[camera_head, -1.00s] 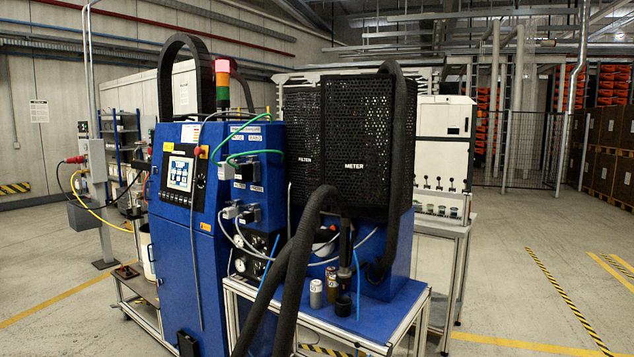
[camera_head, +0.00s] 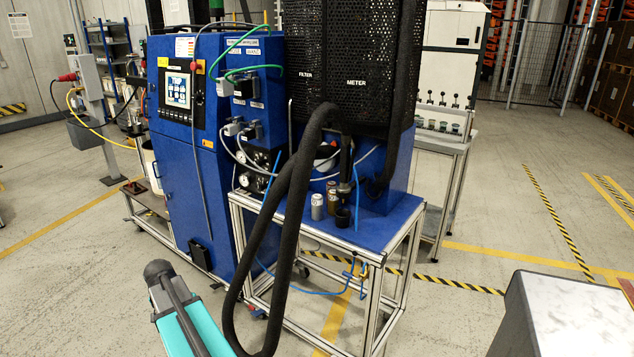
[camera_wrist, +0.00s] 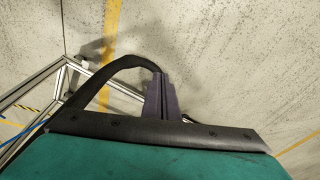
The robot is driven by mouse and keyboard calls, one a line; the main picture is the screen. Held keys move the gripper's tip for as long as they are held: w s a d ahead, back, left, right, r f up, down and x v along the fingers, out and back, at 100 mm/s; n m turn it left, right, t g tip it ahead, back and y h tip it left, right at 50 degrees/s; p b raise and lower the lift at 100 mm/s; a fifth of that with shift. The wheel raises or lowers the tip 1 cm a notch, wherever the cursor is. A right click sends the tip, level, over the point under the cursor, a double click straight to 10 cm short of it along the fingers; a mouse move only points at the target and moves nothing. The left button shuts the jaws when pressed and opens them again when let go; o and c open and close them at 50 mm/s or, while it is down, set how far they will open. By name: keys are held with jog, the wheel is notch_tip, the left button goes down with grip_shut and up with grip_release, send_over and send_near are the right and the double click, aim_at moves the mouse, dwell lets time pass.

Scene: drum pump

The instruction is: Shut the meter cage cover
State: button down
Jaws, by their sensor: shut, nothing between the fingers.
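The meter cage cover (camera_head: 365,55) is a black perforated panel lettered METER, above the blue bench at the upper middle of the head view. Its top is cut off, and a thick black hose hides its right edge. I cannot tell how far it stands from its frame. A similar panel lettered FILTER (camera_head: 305,50) is on its left. My gripper (camera_wrist: 161,96) shows in the wrist view as dark, purplish fingers shut together and empty, over the floor. The cage cover is not in the wrist view. My teal arm shows at the bottom of the head view, well below the cover.
The thick black hose (camera_head: 288,200) loops down in front of the bench (camera_head: 385,228). Small cans (camera_head: 318,206) stand on the bench. A blue control cabinet (camera_head: 190,150) is on the left, a grey-topped block (camera_head: 570,315) at lower right. Floor right of the bench is open.

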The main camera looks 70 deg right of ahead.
jog(key=s+d+r+m+h+p, duration=0.1)
jog(key=s+d+r+m, duration=0.15)
jog(key=d+r, duration=0.7)
jog(key=s+d+r+m+t+h+p, duration=0.15)
jog(key=d+r+m, duration=0.4)
jog(key=r, duration=0.75)
jog(key=s+d+r+m+h+p, duration=0.1)
jog(key=s+d+r+m+p, duration=0.15)
jog(key=d+r, duration=0.75)
jog(key=s+d+r+m+h+p, duration=0.1)
jog(key=s+d+r+m, duration=0.2)
jog(key=s+r, duration=0.4)
jog(key=s+d+r+m+h, duration=0.1)
jog(key=s+d+r+m, duration=0.2)
jog(key=s+r, duration=0.4)
jog(key=s+d+r+m+g+h+p, duration=0.1)
jog(key=s+r, duration=0.6)
jog(key=r, duration=1.2)
jog(key=shift+s+d+r+m+h+p, duration=0.3)
jog(key=shift+d+m+h, duration=0.15)
jog(key=shift+d+m, duration=0.55)
jog(key=shift+w, duration=0.1)
